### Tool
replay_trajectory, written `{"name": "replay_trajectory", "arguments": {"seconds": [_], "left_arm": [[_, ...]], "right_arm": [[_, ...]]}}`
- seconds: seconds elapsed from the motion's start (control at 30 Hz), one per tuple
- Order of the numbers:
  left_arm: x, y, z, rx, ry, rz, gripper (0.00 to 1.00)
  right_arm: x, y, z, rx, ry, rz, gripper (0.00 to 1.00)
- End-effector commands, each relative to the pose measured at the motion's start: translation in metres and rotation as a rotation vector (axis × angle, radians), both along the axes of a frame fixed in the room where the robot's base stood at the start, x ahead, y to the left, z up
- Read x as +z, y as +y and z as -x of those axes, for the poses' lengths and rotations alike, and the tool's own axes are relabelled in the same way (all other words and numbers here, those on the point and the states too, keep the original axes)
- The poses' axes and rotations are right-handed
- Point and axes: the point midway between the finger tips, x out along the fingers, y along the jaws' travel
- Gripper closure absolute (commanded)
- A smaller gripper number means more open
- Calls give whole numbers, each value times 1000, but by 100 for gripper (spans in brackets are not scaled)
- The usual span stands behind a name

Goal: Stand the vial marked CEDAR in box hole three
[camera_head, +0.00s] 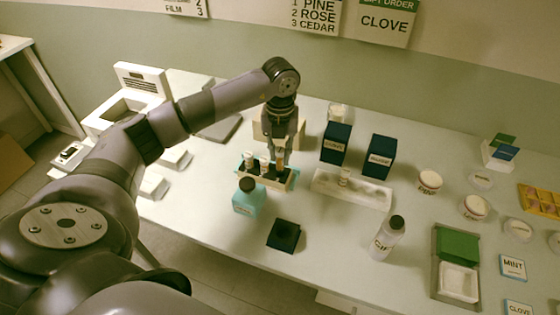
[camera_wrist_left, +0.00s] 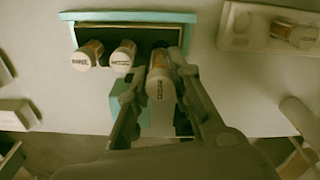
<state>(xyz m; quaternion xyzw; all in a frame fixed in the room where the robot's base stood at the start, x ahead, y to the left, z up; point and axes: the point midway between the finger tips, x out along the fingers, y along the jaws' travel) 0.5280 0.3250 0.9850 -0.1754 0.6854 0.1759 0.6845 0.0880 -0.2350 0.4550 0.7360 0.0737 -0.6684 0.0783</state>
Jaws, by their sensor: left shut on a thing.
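My left gripper (camera_head: 280,158) is shut on a capped vial (camera_wrist_left: 160,78) at the right end of the box. The vial's label is too small to read for sure. The box (camera_head: 290,184) has a teal rim (camera_wrist_left: 130,16) and a dark inside. Two more vials stand in it to the left of the held one, a left vial (camera_wrist_left: 85,56) and a middle vial (camera_wrist_left: 123,56). The held vial is upright or nearly so in the head view; I cannot tell whether its foot is down in the hole. My right gripper is not in view.
A wall sign (camera_head: 315,15) lists 1 PINE, 2 ROSE, 3 CEDAR. A white rack (camera_head: 372,192) holding one vial (camera_head: 345,174) is right of the box. Two dark blue boxes are behind the rack.

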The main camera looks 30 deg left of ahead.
Motion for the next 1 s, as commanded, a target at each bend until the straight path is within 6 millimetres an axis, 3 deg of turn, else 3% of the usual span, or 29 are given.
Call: {"name": "replay_trajectory", "arguments": {"seconds": [0.4, 0.8, 0.83, 1.0], "left_arm": [[-47, 0, 0, 0, 2, 1, 98], [-54, 0, 0, -1, -1, 0, 98], [-54, 0, 0, -1, -1, 0, 80], [-53, 0, 0, -1, -1, 0, 72]], "right_arm": [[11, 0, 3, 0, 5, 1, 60], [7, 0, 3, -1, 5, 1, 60], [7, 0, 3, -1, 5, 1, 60], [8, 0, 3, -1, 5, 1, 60]]}}
